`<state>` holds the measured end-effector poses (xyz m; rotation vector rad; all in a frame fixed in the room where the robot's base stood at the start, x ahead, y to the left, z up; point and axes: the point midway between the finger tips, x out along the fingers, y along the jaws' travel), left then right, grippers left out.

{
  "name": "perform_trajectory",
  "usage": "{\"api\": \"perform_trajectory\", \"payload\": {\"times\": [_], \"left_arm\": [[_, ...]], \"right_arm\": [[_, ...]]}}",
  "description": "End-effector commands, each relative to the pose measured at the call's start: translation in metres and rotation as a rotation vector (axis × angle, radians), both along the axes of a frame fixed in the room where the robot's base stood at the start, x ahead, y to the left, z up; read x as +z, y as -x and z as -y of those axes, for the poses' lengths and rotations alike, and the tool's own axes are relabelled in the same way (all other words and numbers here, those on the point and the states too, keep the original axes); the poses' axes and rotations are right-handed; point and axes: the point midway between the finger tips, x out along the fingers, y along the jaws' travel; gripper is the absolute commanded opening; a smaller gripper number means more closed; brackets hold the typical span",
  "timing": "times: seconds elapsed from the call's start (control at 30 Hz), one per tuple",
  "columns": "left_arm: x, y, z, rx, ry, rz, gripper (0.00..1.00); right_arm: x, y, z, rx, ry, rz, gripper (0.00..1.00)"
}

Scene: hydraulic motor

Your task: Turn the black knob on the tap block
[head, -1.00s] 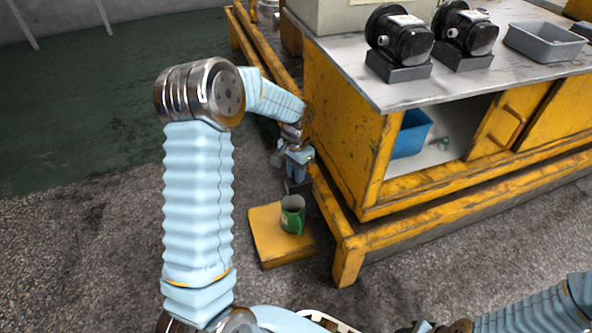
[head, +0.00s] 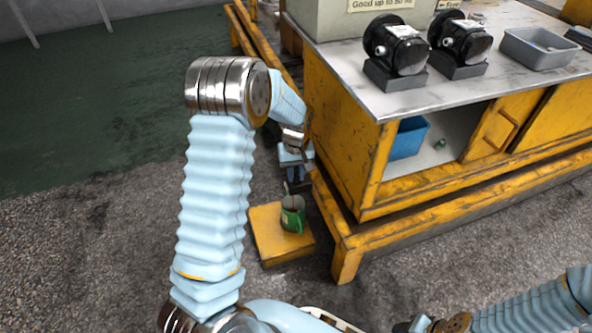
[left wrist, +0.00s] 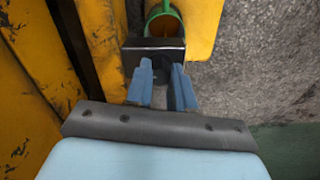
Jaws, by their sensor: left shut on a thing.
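My left gripper (head: 296,174) reaches down beside the left end of the yellow bench. In the left wrist view its two blue fingers (left wrist: 166,82) are closed around the black knob (left wrist: 159,70), which is mostly hidden between them. The tap block (left wrist: 153,52) shows as a grey-edged dark block just beyond the fingers. In the head view the tap block is largely hidden by the gripper. A green mug (head: 292,214) stands upright just below it and also shows in the left wrist view (left wrist: 163,22). My right gripper (head: 420,324) shows only in part at the bottom edge.
The mug stands on a yellow step (head: 268,238) on the floor. The yellow bench (head: 345,130) rises close to the right of my left gripper. Two black motors (head: 396,50) (head: 461,43) and a grey tray (head: 540,47) are on its top. A blue bin (head: 408,138) is inside.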

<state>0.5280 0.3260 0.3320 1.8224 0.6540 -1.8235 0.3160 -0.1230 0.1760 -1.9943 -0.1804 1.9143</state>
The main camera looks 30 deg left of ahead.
Motion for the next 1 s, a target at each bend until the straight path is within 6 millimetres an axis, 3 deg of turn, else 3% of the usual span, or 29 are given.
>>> {"api": "perform_trajectory", "payload": {"times": [0.6, 1.0], "left_arm": [[0.003, -0.001, 0.0, 0.555, -0.002, 0.002, 0.0], [0.001, 0.0, 0.0, 0.751, -0.001, 0.002, 0.0]], "right_arm": [[0.032, -0.001, 0.003, -0.005, 0.007, 0.006, 0.43], [0.043, -0.001, 0.004, -0.007, 0.011, 0.008, 0.43]]}}
